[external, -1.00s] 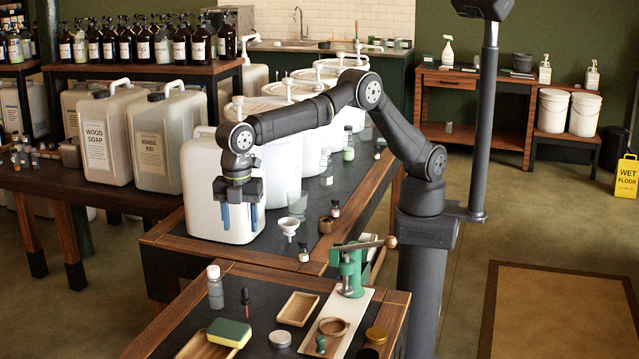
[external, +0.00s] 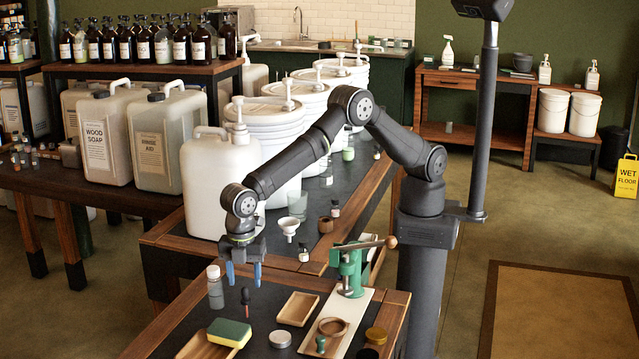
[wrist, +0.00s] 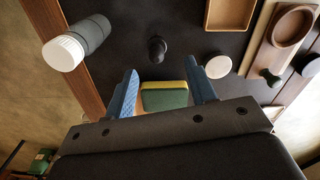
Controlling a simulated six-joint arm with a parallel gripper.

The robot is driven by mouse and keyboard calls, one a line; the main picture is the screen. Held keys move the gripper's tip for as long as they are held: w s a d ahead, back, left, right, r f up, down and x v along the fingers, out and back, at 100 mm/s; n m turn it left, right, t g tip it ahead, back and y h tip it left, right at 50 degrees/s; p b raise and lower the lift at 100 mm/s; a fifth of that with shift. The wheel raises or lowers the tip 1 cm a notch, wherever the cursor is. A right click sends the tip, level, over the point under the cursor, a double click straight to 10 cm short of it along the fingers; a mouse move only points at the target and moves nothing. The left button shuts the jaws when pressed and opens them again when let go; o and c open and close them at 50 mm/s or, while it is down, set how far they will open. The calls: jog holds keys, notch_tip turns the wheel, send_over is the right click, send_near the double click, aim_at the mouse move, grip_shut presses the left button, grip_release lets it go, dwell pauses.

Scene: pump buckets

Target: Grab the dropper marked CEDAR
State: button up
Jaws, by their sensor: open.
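A small dropper with a dark bulb (external: 245,298) stands on the near dark bench top, between the grey bottle and the wooden tray. In the wrist view its dark bulb (wrist: 157,47) shows from above, beyond the fingertips. I cannot read the CEDAR marking on it. My gripper (external: 243,274) points down with its blue fingers apart and nothing between them. It is above the dropper and apart from it. In the wrist view the two blue fingers of my gripper (wrist: 165,88) flank the sponge lying farther below.
A grey white-capped bottle (external: 215,289) stands close left of the dropper. A yellow-green sponge (external: 229,333) lies in a wooden dish in front. A white jug (external: 205,190) stands behind.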

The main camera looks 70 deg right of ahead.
aim_at(246, 299)
jog(key=f, duration=0.5)
jog(key=shift+w+d+f, duration=0.1)
jog(key=shift+w+d, duration=0.1)
jog(key=shift+d, duration=0.1)
jog(key=shift+c, duration=0.4)
jog(key=c, duration=1)
